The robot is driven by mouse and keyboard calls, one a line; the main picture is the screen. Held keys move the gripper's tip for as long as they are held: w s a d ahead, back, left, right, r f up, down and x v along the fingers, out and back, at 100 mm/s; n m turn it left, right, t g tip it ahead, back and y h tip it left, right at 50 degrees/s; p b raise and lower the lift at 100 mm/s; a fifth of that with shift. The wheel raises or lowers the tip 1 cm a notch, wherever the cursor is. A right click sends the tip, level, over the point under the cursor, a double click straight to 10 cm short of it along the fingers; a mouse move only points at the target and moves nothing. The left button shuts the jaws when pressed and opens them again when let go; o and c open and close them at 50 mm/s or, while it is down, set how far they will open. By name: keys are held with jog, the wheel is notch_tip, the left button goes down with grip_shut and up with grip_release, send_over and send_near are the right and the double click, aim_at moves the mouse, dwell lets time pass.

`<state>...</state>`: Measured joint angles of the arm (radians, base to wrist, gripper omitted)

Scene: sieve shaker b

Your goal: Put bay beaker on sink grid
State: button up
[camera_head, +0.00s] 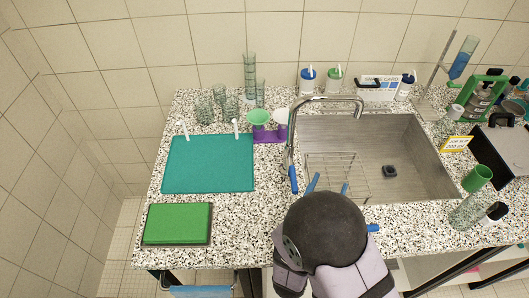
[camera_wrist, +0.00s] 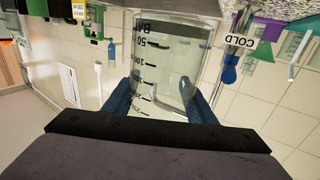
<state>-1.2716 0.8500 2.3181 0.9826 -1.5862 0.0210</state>
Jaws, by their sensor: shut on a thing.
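The bay beaker (camera_wrist: 170,55) is clear glass with black graduation marks and lettering that begins "BA". In the wrist view my gripper (camera_wrist: 160,102) has its two blue fingers on either side of it, shut on its wall. In the head view my gripper (camera_head: 329,185) is over the left part of the sink, at the front part of the sink grid (camera_head: 356,163). The grid is a thin wire rack in the sink's left half. In the head view I cannot make out the beaker against the grid, and my wrist hides the grid's near edge.
The steel sink (camera_head: 405,145) has a dark drain (camera_head: 390,172) right of the grid. A tall faucet (camera_head: 291,150) with a blue-tipped handle stands close left of my gripper. A teal mat (camera_head: 210,165) and green tray (camera_head: 178,224) lie left. A green cup (camera_head: 477,178) stands right.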

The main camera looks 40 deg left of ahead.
jog(key=s+a+r+n+g+y+b, duration=0.1)
jog(key=s+a+r+n+g+y, duration=0.2)
jog(key=s+a, duration=0.45)
jog(key=s+a+r+n+g+y+b, duration=0.1)
jog(key=s+a+n+y, duration=0.2)
jog(key=s+a+y, duration=0.4)
notch_tip(320, 180, down, 6)
jog(key=w+h+p, duration=0.1)
jog(key=h, duration=0.1)
jog(key=shift+w+a+f, duration=0.15)
jog(key=shift+w+a, duration=0.05)
jog(key=shift+a, duration=0.1)
jog(key=shift+f, duration=0.1)
jog(key=shift+f+p, duration=0.55)
jog(key=shift+f, duration=1.25)
jog(key=shift+f, duration=0.2)
jog(key=o, duration=1.1)
jog(key=shift+o, duration=0.2)
jog(key=shift+r, duration=0.2)
